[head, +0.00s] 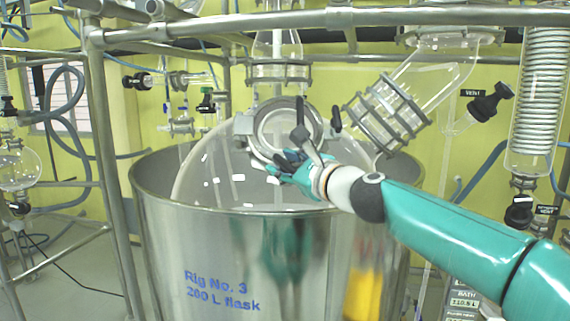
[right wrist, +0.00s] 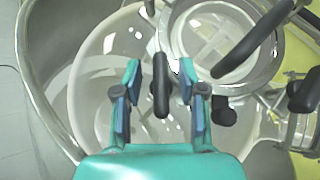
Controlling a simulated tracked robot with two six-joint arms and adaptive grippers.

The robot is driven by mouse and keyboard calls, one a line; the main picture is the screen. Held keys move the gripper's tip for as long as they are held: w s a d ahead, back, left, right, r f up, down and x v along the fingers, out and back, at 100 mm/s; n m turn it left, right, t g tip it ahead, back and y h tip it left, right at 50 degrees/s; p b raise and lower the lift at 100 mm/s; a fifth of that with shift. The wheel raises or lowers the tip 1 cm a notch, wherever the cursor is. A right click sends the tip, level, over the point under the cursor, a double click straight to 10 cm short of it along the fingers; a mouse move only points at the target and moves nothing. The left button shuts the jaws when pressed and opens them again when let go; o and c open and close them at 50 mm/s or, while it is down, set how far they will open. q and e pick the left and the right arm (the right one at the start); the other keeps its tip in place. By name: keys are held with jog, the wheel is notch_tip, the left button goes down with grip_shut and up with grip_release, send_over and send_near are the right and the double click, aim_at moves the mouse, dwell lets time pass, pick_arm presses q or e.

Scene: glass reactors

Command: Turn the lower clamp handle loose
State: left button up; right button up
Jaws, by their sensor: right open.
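My right gripper (head: 284,164) reaches in from the right to the front of the clamp ring (head: 262,133) on the glass flask (head: 205,160). In the right wrist view its two blue-padded fingers (right wrist: 160,72) are open, with a gap between them. A black clamp handle (right wrist: 160,98), seemingly the lower one, stands in that gap, with space visible on either side. Another, longer black handle (right wrist: 247,48) crosses the ring to the right; it also shows above my gripper in the head view (head: 300,112). In the head view the lower handle is largely hidden by my gripper. My left gripper is out of view.
A steel vessel (head: 220,250) marked "Rig No. 3 200 L flask" surrounds the flask. A clamped glass side neck (head: 385,115) rises to the right. Metal frame tubes (head: 105,150) stand left and run overhead. More black knobs (right wrist: 222,112) sit right of my fingers.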

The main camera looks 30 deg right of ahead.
grip_shut()
jog(key=shift+r+n+g+y+p, duration=0.1)
jog(key=shift+n+g+y+p, duration=0.3)
jog(key=shift+n+y+p, duration=0.5)
jog(key=shift+n+g+y+p, duration=0.3)
jog(key=shift+n+g+p, duration=0.1)
jog(key=shift+n+p, duration=0.55)
jog(key=shift+n+g+y, duration=0.5)
jog(key=shift+n+g, duration=0.1)
jog(key=shift+n, duration=0.25)
jog(key=shift+f+n+g+y+p, duration=0.15)
jog(key=shift+n+g+y, duration=0.3)
jog(key=shift+n+g, duration=0.55)
jog(key=shift+f+n+g+y+p, duration=0.15)
jog(key=shift+n+g+y, duration=0.3)
jog(key=shift+n+g, duration=0.55)
jog(key=shift+n, duration=0.3)
